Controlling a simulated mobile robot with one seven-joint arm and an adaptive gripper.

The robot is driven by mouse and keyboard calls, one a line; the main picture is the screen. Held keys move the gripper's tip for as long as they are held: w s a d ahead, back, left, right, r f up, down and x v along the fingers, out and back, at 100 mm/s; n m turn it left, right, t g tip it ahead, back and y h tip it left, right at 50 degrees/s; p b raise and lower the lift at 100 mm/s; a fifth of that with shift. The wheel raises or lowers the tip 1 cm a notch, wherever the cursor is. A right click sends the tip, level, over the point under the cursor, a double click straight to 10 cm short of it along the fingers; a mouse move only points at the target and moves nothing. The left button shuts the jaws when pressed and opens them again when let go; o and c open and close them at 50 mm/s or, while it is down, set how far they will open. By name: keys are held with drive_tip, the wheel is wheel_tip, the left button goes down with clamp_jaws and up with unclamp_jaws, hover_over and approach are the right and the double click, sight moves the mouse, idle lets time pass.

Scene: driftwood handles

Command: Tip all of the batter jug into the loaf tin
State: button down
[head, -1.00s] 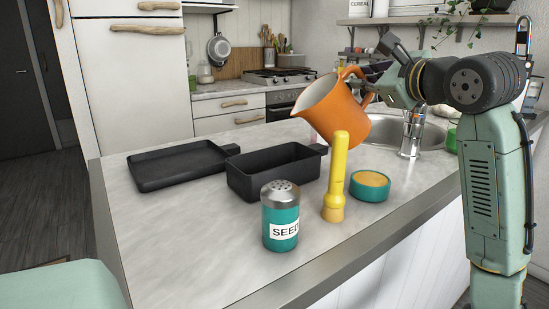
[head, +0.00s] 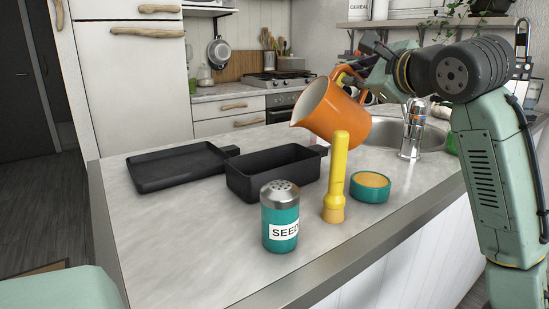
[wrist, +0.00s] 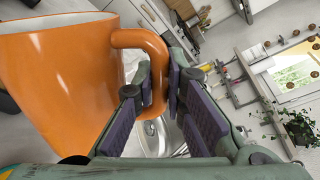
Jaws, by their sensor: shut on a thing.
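The orange batter jug (head: 336,112) is held up over the counter, tilted with its mouth toward the left. Its spout is above the right end of the black loaf tin (head: 262,180). No stream shows at the spout, and the batter inside cannot be seen. My gripper (head: 352,80) is shut on the jug's handle. In the wrist view the two pads of my gripper (wrist: 160,100) close around the jug handle (wrist: 150,42), with the jug body (wrist: 62,90) at the left. The tin's inside looks dark, and its bottom is hidden.
A flat black tray (head: 178,166) lies left of the tin. A teal seed shaker (head: 280,222), a yellow-handled brush (head: 336,185) and a teal bowl of tan contents (head: 370,187) stand in front and right. The sink (head: 395,133) is behind. The counter's left front is clear.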

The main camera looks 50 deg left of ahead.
sight(334, 73)
drive_tip(key=shift+s+r, duration=0.2)
drive_tip(key=shift+s, duration=0.1)
drive_tip(key=shift+s+a+r+n+t+h+b, duration=0.1)
drive_tip(key=shift+s+a+n+t+h+b, duration=0.1)
drive_tip(key=shift+s+a+n, duration=0.35)
drive_tip(key=shift+s+a+n+t+h+b, duration=0.1)
drive_tip(key=shift+s+a+n+b, duration=0.1)
drive_tip(key=shift+s+n, duration=0.6)
idle(1.4)
drive_tip(key=shift+a+r, duration=0.1)
drive_tip(key=shift+s+a+r+n, duration=0.15)
drive_tip(key=shift+s+a+n, duration=0.05)
drive_tip(key=shift+s+n, duration=0.2)
drive_tip(key=shift+s, duration=0.15)
drive_tip(key=shift+s+a+r, duration=0.15)
drive_tip(key=shift+s+a, duration=0.05)
drive_tip(key=shift+s, duration=0.05)
drive_tip(key=shift+s+a+r+n, duration=0.1)
drive_tip(key=shift+s+n, duration=0.1)
drive_tip(key=shift+n, duration=0.05)
drive_tip(key=shift+s+a+r+n+p, duration=0.25)
drive_tip(key=shift+s+a+n+p, duration=0.1)
drive_tip(key=shift+s, duration=0.35)
